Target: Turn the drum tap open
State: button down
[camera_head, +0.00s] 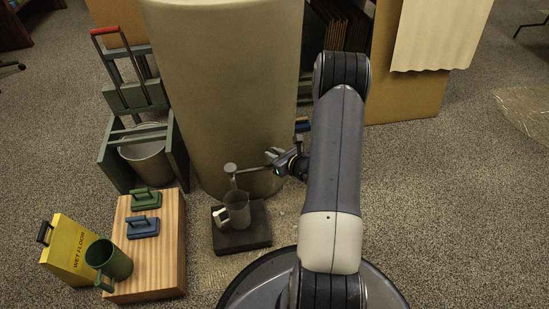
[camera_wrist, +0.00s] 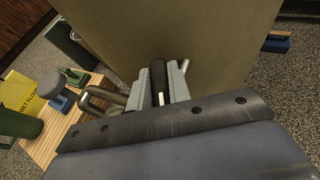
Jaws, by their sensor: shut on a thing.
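The large beige drum (camera_head: 222,80) stands upright at the back centre and fills the top of the wrist view (camera_wrist: 185,30). The drum tap (camera_head: 231,170) sticks out low on its front, with a round grey knob-like end and a metal pipe. It also shows at the left in the wrist view (camera_wrist: 48,86). My gripper (camera_head: 277,158) is beside the drum, to the right of the tap. In the wrist view my gripper (camera_wrist: 160,88) is shut on the dark tap handle (camera_wrist: 158,76), which lies between its two fingers.
A grey-green mug (camera_head: 237,207) stands on a dark block (camera_head: 228,241) below the tap. At left are a wooden box (camera_head: 163,265) with green and blue handled blocks, a green jug (camera_head: 110,260), a yellow wet-floor sign (camera_head: 68,245) and a metal bucket (camera_head: 147,160). Carpet is clear at right.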

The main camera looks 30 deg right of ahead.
jog(key=shift+f+m+t+h+b, duration=0.1)
jog(key=shift+m+t+h+b, duration=0.2)
jog(key=shift+m+h+b, duration=1)
jog(key=shift+h, duration=0.4)
jog(key=c, duration=1.3)
grip_release()
jog(key=p+v, duration=0.3)
jog(key=v, duration=0.8)
jog(key=shift+w, duration=0.1)
